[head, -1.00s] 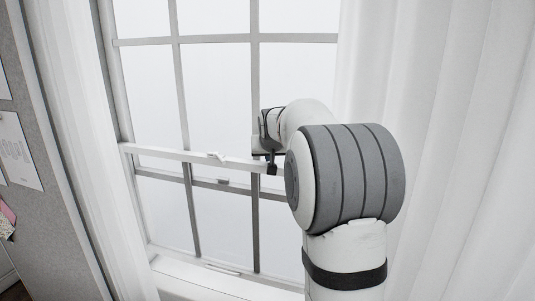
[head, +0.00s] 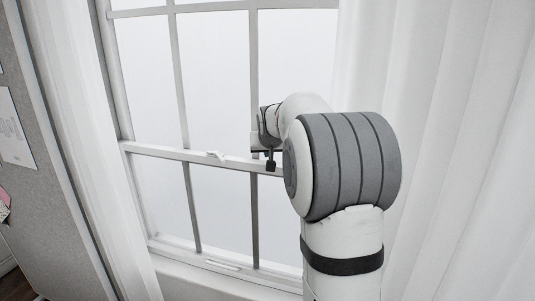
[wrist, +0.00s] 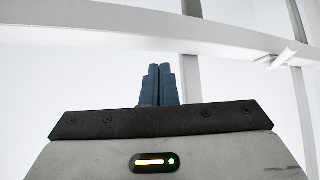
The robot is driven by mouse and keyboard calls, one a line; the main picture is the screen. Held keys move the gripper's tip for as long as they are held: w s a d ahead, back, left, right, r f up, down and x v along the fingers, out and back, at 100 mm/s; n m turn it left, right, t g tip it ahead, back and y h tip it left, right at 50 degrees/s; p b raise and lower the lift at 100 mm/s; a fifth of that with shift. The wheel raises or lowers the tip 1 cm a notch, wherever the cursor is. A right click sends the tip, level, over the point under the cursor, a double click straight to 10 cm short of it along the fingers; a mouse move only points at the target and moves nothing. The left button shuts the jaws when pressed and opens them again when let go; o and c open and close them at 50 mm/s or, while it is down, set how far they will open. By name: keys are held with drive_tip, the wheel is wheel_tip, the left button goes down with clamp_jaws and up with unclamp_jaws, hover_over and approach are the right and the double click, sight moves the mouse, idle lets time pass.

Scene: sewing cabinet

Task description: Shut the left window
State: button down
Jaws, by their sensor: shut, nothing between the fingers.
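The window (head: 185,155) has a white sash with grey glazing bars, seen at an angle in the head view. Its white middle rail (head: 190,153) carries a small white latch (head: 215,155), and no gap shows between that rail and one behind it. The lower sash's bottom edge (head: 222,265) lies by the sill. My gripper (head: 271,165) is at the right part of the middle rail, partly hidden by my arm. In the wrist view its blue fingers (wrist: 158,70) are together and empty, close to the rail (wrist: 120,35); whether they touch it I cannot tell.
A white curtain (head: 440,120) hangs at the right, close to my arm, and another curtain (head: 75,150) hangs left of the window. A grey pinboard (head: 45,200) with papers stands at the far left. The sill (head: 180,272) is clear.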

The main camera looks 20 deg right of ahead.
wheel_tip(320, 180, up, 4)
drive_tip(key=shift+f+p, duration=0.1)
drive_tip(key=shift+p, duration=1.05)
drive_tip(key=b+v, duration=0.2)
drive_tip(key=v, duration=0.7)
drive_tip(key=s+d+r+g+y+p, duration=0.1)
drive_tip(key=d+r+g+y+p, duration=0.1)
drive_tip(key=d+g+p, duration=0.6)
drive_tip(key=f+p, duration=0.1)
drive_tip(key=f, duration=0.2)
drive_tip(key=w+a+f+t+p, duration=0.1)
drive_tip(key=f, duration=0.3)
drive_tip(key=w+a+f+t+p, duration=0.1)
drive_tip(key=f, duration=0.3)
drive_tip(key=shift+w+a+f+p, duration=0.15)
drive_tip(key=shift+a+f+p, duration=0.05)
drive_tip(key=shift+p, duration=0.2)
drive_tip(key=shift+f, duration=0.7)
